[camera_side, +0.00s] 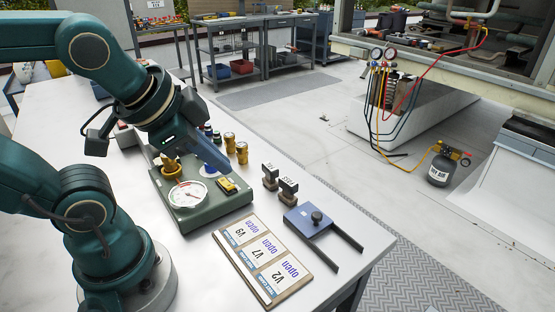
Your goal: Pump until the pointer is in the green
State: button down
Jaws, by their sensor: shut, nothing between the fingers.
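A green pump unit (207,213) stands on the white table in front of my arm. The gauge has a red pointer and a small green area, but the exact reading is too small to tell. A yellow knob or plunger (171,168) stands behind the gauge. A yellow and black part (232,185) is on the unit's right side. My gripper (222,163) is shut and empty, just above the back of the unit. I cannot tell whether it touches anything.
Brass fittings (242,152) and small dark bottles stand behind the unit. The table's right edge is close to the tool.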

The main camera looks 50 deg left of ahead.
jog(key=w+a+r+m+y, duration=0.2)
jog(key=w+a+m+y, duration=0.15)
jog(key=a, duration=0.25)
jog(key=w+a+r+m+y, duration=0.2)
jog(key=w+a+m, duration=0.15)
jog(key=a, duration=0.25)
jog(key=s+a+f+m+g+y, duration=0.1)
jog(key=a+f+g+y, duration=0.1)
jog(key=a, duration=1.1)
jog(key=shift+f+g, duration=0.3)
jog(key=shift+g, duration=0.5)
jog(key=shift+f, duration=4.4)
jog(key=shift+f+m, duration=0.15)
jog(key=shift+m, duration=0.15)
jog(key=shift+f, duration=0.25)
